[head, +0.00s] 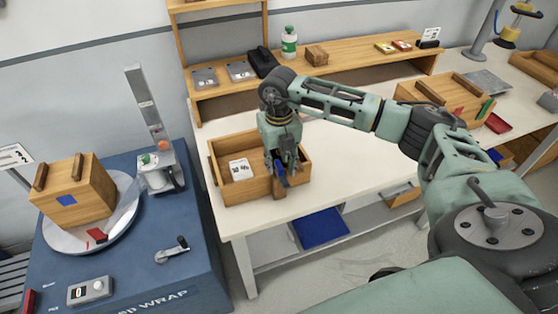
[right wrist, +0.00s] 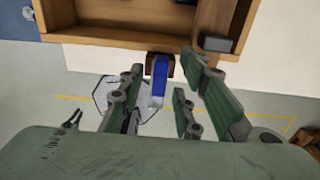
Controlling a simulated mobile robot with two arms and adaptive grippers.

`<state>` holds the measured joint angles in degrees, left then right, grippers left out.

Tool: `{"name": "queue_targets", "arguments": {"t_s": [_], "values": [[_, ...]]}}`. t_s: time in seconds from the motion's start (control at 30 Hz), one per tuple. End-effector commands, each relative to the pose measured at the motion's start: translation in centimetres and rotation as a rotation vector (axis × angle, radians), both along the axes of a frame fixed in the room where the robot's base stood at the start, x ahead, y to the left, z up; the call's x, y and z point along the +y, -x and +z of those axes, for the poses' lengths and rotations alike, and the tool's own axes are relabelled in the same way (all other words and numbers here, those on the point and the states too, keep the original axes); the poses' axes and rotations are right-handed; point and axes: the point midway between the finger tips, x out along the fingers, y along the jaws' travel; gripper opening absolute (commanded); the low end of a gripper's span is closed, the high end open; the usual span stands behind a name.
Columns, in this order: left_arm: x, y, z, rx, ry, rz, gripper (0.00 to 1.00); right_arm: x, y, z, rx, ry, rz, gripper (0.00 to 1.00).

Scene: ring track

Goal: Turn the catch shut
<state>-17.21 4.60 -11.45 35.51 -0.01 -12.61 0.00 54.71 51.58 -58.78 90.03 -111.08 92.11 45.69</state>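An open wooden box (head: 232,190) stands near the left end of the white table. A small blue piece, which looks like the catch (right wrist: 158,78), sits in a dark brown mount (right wrist: 150,62) on the box's outer wall and points away from it. The blue catch also shows partly in the head view (head: 281,174), beneath my right gripper. My right gripper (right wrist: 166,76) is open, with its fingers on either side of the catch and gaps visible between. In the head view the right gripper (head: 284,158) points down at the box's front wall. My left gripper is not in view.
A white card (head: 241,168) lies in the box. A blue stand (head: 200,270) with a turntable and a closed wooden box (head: 75,190) is at left. A shelf (head: 350,70) runs behind. The white table top (head: 345,160) is clear right of the box.

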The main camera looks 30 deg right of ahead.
Motion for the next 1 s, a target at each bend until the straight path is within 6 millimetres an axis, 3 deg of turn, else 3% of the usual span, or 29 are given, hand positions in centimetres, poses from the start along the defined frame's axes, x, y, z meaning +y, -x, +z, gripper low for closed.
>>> {"name": "queue_targets", "arguments": {"t_s": [0.07, 0.43, 1.0], "values": [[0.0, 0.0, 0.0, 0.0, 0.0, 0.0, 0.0, 0.0, 0.0, 0.0, 0.0, 0.0, 0.0, 0.31], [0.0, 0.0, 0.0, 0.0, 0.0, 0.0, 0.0, 0.0, 0.0, 0.0, 0.0, -0.001, 0.0, 0.0], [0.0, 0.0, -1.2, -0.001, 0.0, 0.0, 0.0, 0.0, -0.1, -0.2, -0.002, -0.001, 0.094, 0.0]]}}
